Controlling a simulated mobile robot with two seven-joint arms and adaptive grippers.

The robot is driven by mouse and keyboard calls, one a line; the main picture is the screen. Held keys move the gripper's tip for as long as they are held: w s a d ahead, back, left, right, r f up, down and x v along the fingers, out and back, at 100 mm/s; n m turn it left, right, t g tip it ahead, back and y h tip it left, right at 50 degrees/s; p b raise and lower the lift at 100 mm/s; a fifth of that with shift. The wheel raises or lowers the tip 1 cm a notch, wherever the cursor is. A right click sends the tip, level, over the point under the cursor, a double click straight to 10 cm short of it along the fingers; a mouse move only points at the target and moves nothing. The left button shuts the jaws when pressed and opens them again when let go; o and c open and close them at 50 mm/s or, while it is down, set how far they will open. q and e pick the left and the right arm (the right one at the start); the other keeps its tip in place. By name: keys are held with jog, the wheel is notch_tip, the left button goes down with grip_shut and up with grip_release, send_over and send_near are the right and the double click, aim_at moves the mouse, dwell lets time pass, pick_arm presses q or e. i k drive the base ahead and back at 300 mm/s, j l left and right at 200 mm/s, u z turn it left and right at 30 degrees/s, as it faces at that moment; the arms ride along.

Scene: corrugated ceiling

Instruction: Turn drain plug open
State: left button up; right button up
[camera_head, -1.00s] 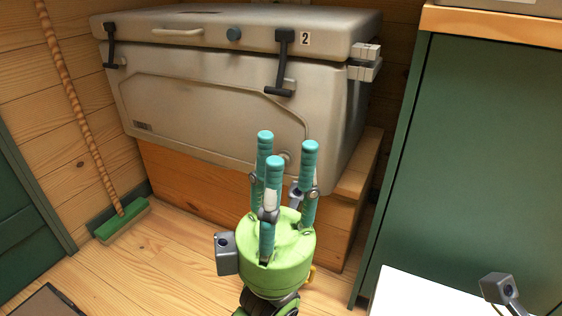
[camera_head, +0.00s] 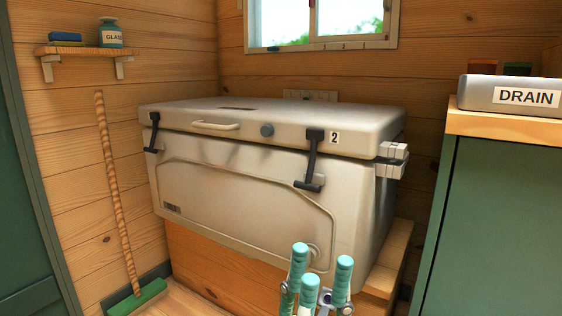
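A large worn beige cooler (camera_head: 250,185) with a "2" label stands on a wooden platform, its lid shut. A small round fitting, apparently the drain plug (camera_head: 314,253), sits low on the right of its front; whether it is turned open cannot be told. My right gripper is not in view.
A green cabinet (camera_head: 500,215) stands at the right, with a grey "DRAIN" box (camera_head: 480,94) on its wooden top. A broom (camera_head: 118,195) leans on the left wall below a small shelf (camera_head: 85,50). Black latches (camera_head: 313,160) hang on the cooler's front.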

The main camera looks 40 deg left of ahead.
aim_at(311, 255)
jog(key=u, duration=0.95)
